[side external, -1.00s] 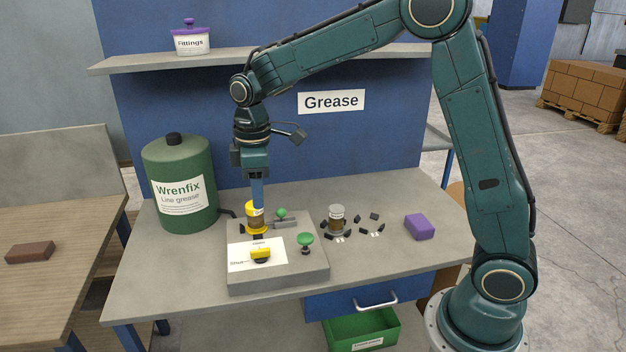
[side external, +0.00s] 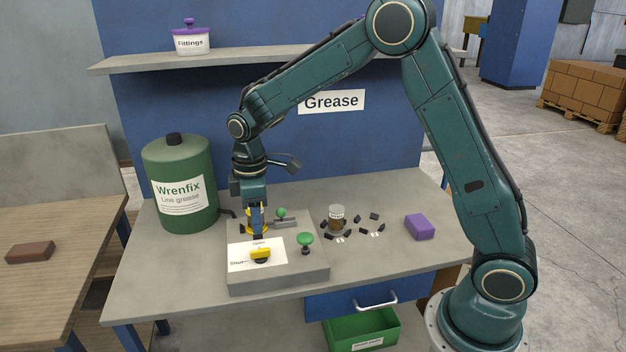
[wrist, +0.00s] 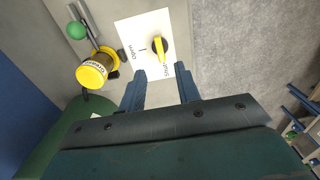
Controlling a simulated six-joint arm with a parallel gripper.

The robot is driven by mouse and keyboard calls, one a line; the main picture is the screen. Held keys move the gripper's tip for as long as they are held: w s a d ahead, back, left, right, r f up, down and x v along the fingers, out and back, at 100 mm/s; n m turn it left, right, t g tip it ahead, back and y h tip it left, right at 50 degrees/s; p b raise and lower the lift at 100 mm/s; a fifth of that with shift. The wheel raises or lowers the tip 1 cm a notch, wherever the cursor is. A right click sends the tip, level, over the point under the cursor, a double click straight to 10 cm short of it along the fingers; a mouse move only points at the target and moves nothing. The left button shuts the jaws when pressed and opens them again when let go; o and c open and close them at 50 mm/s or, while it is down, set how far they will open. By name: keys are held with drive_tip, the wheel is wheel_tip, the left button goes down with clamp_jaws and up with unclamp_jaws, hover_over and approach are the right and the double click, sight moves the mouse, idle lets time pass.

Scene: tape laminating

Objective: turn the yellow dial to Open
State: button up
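The yellow dial (side external: 261,254) sits on a white card (side external: 243,262) on the grey block (side external: 290,283). In the wrist view the dial (wrist: 157,49) is a raised yellow bar, with its lower end toward the printed "Shut"; "Open" is printed to its left. My gripper (side external: 258,232) hangs just behind the dial in the side view, fingers pointing down. In the wrist view my gripper (wrist: 160,68) is open and empty, its two blue fingers apart, with the dial beyond the tips. I see no contact with the dial.
A yellow-capped jar (wrist: 92,72) stands close by my fingers, partly hidden in the side view. Green knobs (side external: 305,239) rise from the block. A green Wrenfix drum (side external: 180,180) stands left.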

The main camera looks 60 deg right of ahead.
sight(260, 250)
wheel_tip(260, 250, down, 8)
drive_tip(key=shift+f, duration=0.2)
idle(0.4)
clamp_jaws()
